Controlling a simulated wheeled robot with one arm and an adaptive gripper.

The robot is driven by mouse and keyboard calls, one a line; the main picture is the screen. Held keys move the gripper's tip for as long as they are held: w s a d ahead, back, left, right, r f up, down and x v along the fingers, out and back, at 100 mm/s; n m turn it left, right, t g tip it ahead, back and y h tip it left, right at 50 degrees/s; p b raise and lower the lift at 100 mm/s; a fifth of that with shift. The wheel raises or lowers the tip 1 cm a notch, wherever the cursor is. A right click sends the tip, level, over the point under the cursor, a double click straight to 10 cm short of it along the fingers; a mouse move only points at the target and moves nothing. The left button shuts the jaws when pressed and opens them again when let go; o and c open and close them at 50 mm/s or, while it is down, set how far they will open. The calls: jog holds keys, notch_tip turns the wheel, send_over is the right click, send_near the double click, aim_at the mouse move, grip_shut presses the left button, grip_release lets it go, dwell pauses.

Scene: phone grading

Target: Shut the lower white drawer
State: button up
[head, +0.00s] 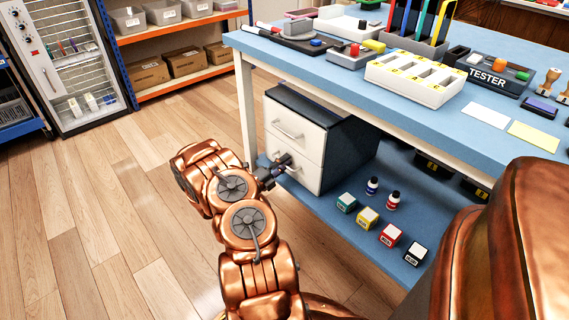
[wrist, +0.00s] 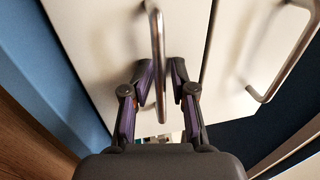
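The lower white drawer (head: 309,177) is the bottom front of a small dark cabinet under the blue table. In the head view its front looks nearly level with the upper drawer; a small gap is hard to judge. It also fills the middle of the wrist view (wrist: 95,35), with its metal handle (wrist: 157,45) running through the centre. My gripper (head: 279,164) is at this handle, partly covering it. In the wrist view my gripper (wrist: 162,75) has its two fingertips apart, one on each side of the handle bar. Firm contact cannot be made out.
The upper white drawer (head: 284,121) with its own handle (wrist: 262,95) is close beside. The blue lower shelf (head: 325,226) carries small coloured boxes and bottles to the right. A table leg (head: 245,105) stands left of the cabinet. The wooden floor (head: 110,220) at left is clear.

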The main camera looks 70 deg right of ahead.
jog(key=shift+o, duration=0.2)
jog(key=v, duration=1.2)
dwell(0.5)
jog(key=s+a+r+m+g+y+p, duration=0.15)
jog(key=a+r+m+y+p, duration=0.3)
jog(key=r, duration=0.75)
jog(key=s+a+r+m+g+y+p, duration=0.1)
jog(key=s+a+r+m+p, duration=0.25)
jog(key=r+m+p, duration=0.55)
jog(key=s+a+r+m+g+y+p, duration=0.1)
jog(key=a+r+m+y+p, duration=0.2)
jog(key=r, duration=1.1)
jog(key=s+a+r+m+t+y+p, duration=0.2)
jog(key=a+r+p, duration=0.5)
jog(key=a, duration=0.5)
jog(key=s+a+r+m+t+y+p, duration=0.3)
jog(key=a+r+m+p, duration=0.4)
jog(key=a+r, duration=0.4)
jog(key=s+a+r+m+t+y+p, duration=0.3)
jog(key=a+r+m+t+y+p, duration=0.2)
jog(key=a+r+p, duration=0.4)
jog(key=shift+a+r, duration=0.55)
jog(key=shift+a, duration=1.65)
jog(key=shift+m, duration=0.25)
